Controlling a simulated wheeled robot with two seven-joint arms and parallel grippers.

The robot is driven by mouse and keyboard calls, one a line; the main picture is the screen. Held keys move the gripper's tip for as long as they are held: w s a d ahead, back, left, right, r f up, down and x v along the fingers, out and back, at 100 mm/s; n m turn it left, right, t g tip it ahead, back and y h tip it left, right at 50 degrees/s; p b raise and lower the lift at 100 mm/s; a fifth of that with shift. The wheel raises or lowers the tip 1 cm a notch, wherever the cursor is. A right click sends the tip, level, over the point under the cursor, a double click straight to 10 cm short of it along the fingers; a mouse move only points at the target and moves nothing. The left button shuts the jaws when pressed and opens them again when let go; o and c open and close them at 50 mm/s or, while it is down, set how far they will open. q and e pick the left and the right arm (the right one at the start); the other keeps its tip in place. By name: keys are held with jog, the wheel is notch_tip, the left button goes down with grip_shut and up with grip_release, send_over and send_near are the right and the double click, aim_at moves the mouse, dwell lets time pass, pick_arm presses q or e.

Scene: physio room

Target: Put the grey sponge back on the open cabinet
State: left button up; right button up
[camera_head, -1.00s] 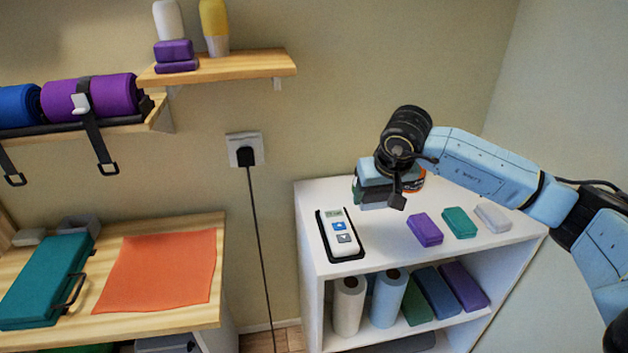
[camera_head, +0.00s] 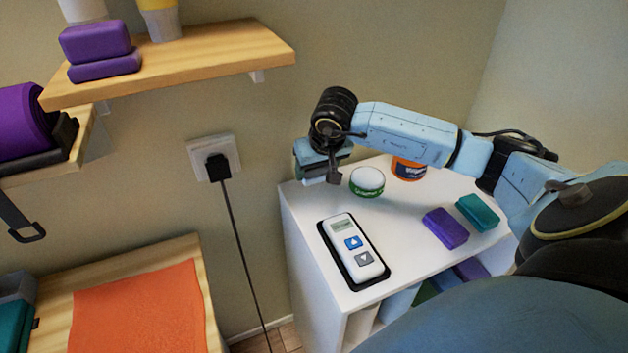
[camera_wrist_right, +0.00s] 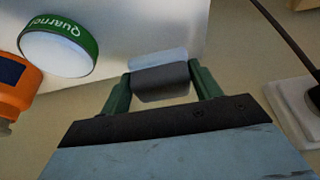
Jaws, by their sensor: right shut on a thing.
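The white open cabinet (camera_head: 300,228) stands at the right in the head view. My right gripper (camera_head: 322,180) is above the back left corner of its top. In the right wrist view my right gripper (camera_wrist_right: 162,90) is shut on the grey sponge (camera_wrist_right: 162,84), held between two green fingers. The white cabinet top (camera_wrist_right: 150,18) shows beyond the sponge; I cannot tell whether they touch. In the head view the gripper hides the sponge. My left gripper is out of view.
On the cabinet top are a remote-like device (camera_head: 352,250) in a black tray, a green-white jar (camera_head: 367,182), an orange tub (camera_head: 408,169), a purple block (camera_head: 445,227) and a teal block (camera_head: 478,212). A wall socket (camera_head: 215,160) with a cord is left of the cabinet.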

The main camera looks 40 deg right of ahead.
aim_at(318, 177)
jog(key=shift+w+f, duration=0.1)
jog(key=shift+f, duration=2.05)
jog(key=shift+f+b, duration=0.15)
jog(key=shift+b, duration=0.15)
jog(key=o, duration=1)
jog(key=shift+c, duration=0.2)
